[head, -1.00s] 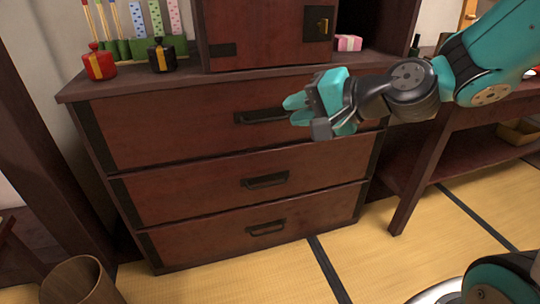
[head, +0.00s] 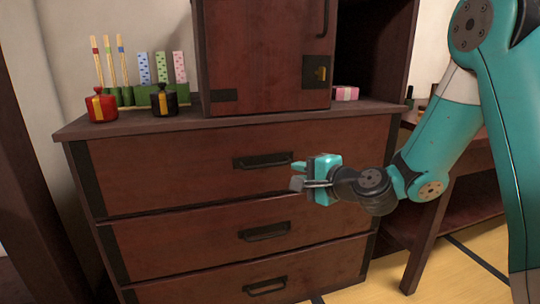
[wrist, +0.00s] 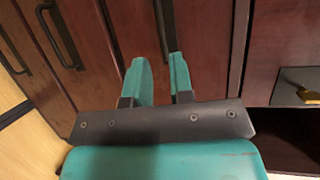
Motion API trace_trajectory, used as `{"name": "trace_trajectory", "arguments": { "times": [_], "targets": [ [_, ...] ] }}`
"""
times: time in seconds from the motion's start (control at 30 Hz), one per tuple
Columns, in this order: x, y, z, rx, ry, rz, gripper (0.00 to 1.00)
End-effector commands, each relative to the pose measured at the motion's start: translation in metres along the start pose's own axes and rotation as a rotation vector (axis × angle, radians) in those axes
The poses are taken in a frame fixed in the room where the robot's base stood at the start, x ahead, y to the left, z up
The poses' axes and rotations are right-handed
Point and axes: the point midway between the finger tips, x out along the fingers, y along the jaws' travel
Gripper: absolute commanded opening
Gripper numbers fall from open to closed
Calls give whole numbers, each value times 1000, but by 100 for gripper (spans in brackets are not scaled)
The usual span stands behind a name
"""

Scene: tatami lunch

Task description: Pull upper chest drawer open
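The upper chest drawer (head: 200,182) is a wide reddish-brown front with a dark bar handle (head: 262,161). It looks flush with the drawers below. My gripper (head: 298,174) is in front of this drawer, at the right end of the handle in the head view. In the wrist view my gripper's two teal fingers (wrist: 160,68) are apart with nothing between them. The handle (wrist: 164,20) shows just beyond the fingertips, roughly in line with the gap. I cannot tell the exact distance to it.
Two lower drawers, the middle one (head: 170,245) and the bottom one (head: 210,290), look shut. A red pot (head: 101,107), a black pot (head: 164,102) and a dark cabinet (head: 265,60) stand on the chest top. A wooden table (head: 430,220) stands close on the right.

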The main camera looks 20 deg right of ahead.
Motion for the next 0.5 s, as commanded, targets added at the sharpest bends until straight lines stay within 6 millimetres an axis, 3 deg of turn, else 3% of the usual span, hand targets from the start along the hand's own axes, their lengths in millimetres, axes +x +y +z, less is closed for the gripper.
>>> {"name": "trace_trajectory", "arguments": {
  "times": [0.3,0.5],
  "targets": [
    [72,-5,1,-2,-2,3,21],
    [101,-3,1,-1,-2,2,21]
  ]
}}
